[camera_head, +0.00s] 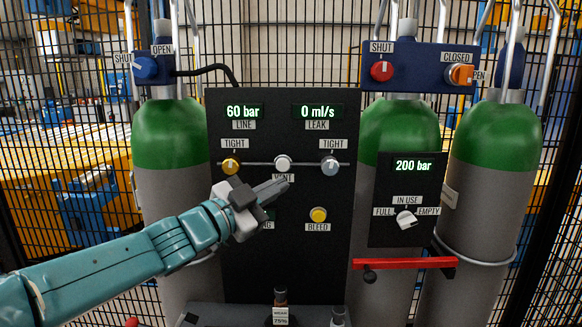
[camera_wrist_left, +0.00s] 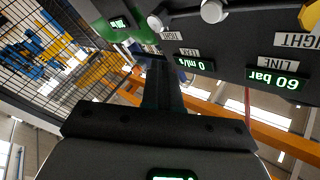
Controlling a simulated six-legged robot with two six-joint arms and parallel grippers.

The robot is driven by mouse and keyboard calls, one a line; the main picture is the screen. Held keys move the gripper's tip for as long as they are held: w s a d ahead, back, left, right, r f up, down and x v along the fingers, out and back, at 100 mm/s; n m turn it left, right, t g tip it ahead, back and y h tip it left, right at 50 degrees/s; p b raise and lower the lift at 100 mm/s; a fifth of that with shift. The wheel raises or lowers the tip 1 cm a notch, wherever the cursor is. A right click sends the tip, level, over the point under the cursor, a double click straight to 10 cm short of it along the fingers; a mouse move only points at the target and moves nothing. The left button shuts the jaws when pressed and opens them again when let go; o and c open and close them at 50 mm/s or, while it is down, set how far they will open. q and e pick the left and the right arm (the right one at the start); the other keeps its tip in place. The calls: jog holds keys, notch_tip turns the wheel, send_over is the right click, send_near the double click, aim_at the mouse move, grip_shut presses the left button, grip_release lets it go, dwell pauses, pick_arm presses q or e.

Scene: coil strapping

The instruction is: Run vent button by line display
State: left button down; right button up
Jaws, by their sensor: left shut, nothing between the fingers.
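The line display (camera_head: 243,111) reads 60 bar at the upper left of the dark panel; it shows upside down in the left wrist view (camera_wrist_left: 277,79). The vent button (camera_head: 282,163), a pale round knob at mid-panel, has its VENT label (camera_head: 281,178) just below. It also shows in the wrist view (camera_wrist_left: 214,11). My left gripper (camera_head: 283,184) is shut and empty, its tip just below the button in the picture, over the label's lower edge. Contact with the panel cannot be told. The shut fingers (camera_wrist_left: 160,75) point toward the panel. My right gripper is not in view.
The leak display (camera_head: 318,111) reads 0 ml/s. A yellow TIGHT knob (camera_head: 231,166) and grey TIGHT knob (camera_head: 330,166) flank the button. A yellow BLEED button (camera_head: 318,214) sits below right; another label is partly hidden by my gripper. Green-topped cylinders (camera_head: 168,135) stand beside the panel.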

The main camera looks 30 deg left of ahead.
aim_at(283, 165)
pick_arm(q)
jog(key=shift+w+a+r+p, duration=0.1)
jog(key=shift+w+a+p, duration=0.6)
jog(key=shift+w, duration=0.5)
jog(key=shift+w+a+f+p, duration=0.1)
jog(key=shift+w+a+p, duration=0.6)
jog(key=shift+w, duration=0.5)
jog(key=shift+w+a+r+p, duration=0.1)
jog(key=shift+w+a+p, duration=0.6)
jog(key=shift+w, duration=0.5)
jog(key=shift+w+a+p, duration=0.25)
jog(key=shift+w+p, duration=0.05)
jog(key=shift+w, duration=0.1)
